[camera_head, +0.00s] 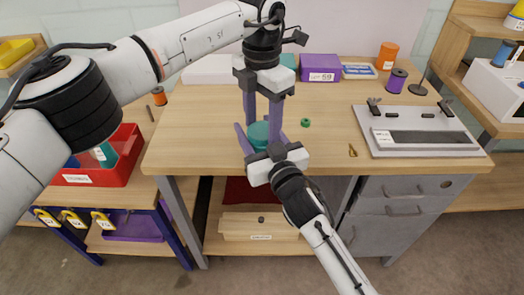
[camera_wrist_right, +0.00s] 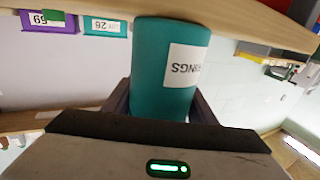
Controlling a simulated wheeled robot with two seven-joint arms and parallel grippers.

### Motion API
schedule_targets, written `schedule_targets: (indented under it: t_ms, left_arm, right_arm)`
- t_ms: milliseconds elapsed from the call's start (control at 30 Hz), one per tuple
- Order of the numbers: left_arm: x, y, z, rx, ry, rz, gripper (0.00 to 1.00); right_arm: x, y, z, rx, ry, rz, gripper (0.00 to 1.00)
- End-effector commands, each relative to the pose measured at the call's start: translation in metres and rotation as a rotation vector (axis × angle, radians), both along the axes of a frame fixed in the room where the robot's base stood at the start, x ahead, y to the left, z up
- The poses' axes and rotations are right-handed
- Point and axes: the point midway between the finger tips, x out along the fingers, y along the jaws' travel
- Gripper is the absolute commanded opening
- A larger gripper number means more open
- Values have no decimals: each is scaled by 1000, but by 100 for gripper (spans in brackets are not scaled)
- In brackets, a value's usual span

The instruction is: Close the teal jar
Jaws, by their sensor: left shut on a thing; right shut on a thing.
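The teal jar (camera_head: 258,141) stands upright near the front edge of the workbench. In the right wrist view, which is upside down, the jar (camera_wrist_right: 165,65) shows a white label ending in "RINGS". My right gripper (camera_head: 261,140) comes from the front and is shut around the jar's sides. My left gripper (camera_head: 263,120) points straight down from above, its fingers at the jar's top. It is shut on a teal piece there that looks like the lid. The grippers hide most of the jar, and I cannot tell how the lid sits on its rim.
A small green ring-like piece (camera_head: 305,122) lies right of the jar, with a brass-coloured item (camera_head: 352,150) farther right. A grey tray-like fixture (camera_head: 377,145) fills the bench's right side. A purple box (camera_head: 320,67) and spools stand behind. A red bin (camera_head: 122,172) is at left.

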Motion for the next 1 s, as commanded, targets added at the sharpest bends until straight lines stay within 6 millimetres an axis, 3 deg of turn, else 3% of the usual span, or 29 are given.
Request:
schedule_targets:
  t_ms: [333, 467, 500, 633, 1000]
  left_arm:
    - [0, 0, 0, 0, -1, -625, 25]
    - [0, -1, 0, -1, 0, -624, 25]
    - [0, -1, 0, -1, 1, -623, 54]
    - [0, -1, 0, -1, 0, -622, 74]
    - [-1, -1, 8, -1, 1, -621, 74]
  right_arm:
    - [0, 0, -1, -1, 3, -1, 0]
    - [0, 0, -1, -1, 3, -1, 0]
    - [0, 0, -1, -1, 3, -1, 0]
    - [0, 0, -1, -1, 3, -1, 0]
    - [0, 0, -1, -1, 3, -1, 0]
